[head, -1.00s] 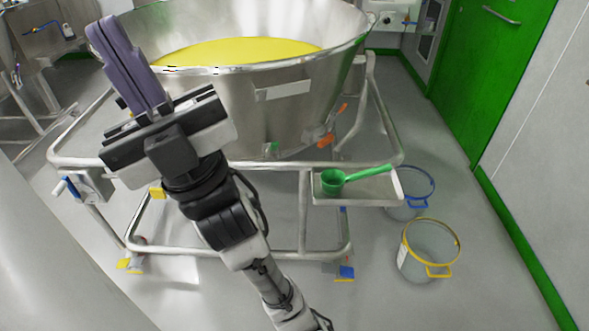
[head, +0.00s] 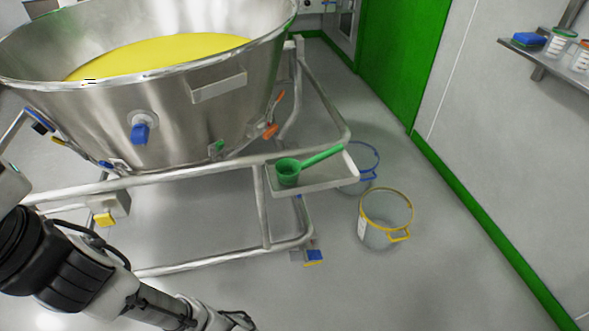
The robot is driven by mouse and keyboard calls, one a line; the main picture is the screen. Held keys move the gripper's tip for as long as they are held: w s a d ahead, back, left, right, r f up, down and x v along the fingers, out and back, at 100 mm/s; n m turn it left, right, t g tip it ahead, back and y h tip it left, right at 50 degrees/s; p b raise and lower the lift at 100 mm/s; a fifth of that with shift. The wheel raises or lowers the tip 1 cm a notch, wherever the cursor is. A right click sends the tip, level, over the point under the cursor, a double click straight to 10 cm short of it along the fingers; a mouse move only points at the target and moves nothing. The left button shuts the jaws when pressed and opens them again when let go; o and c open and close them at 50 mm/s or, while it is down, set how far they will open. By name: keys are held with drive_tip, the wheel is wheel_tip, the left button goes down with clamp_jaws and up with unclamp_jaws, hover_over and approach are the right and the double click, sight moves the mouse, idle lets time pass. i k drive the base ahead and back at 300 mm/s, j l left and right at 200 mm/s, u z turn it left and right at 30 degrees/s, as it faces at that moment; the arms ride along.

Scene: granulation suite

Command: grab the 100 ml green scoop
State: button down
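The green scoop (head: 289,172) lies on a small metal tray (head: 335,181) fixed to the right side of the bowl's frame. Its round cup is at the left of the tray, and its handle points to the upper right, over the tray's back edge. My arm shows at the lower left, well away from the scoop. My gripper itself is outside the picture. No volume mark on the scoop is readable.
A large steel bowl (head: 175,115) of yellow material stands on a tubular frame (head: 160,182), left of the tray. A blue-rimmed bucket (head: 366,177) and a yellow-rimmed bucket (head: 383,232) stand on the floor right of it. Open floor (head: 440,270) lies toward the wall.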

sight(288, 169)
drive_tip(key=i+j+z, duration=0.45)
drive_tip(key=j, duration=0.25)
drive_tip(key=j+z, duration=0.25)
drive_tip(key=i+j, duration=0.05)
drive_tip(key=j, duration=0.05)
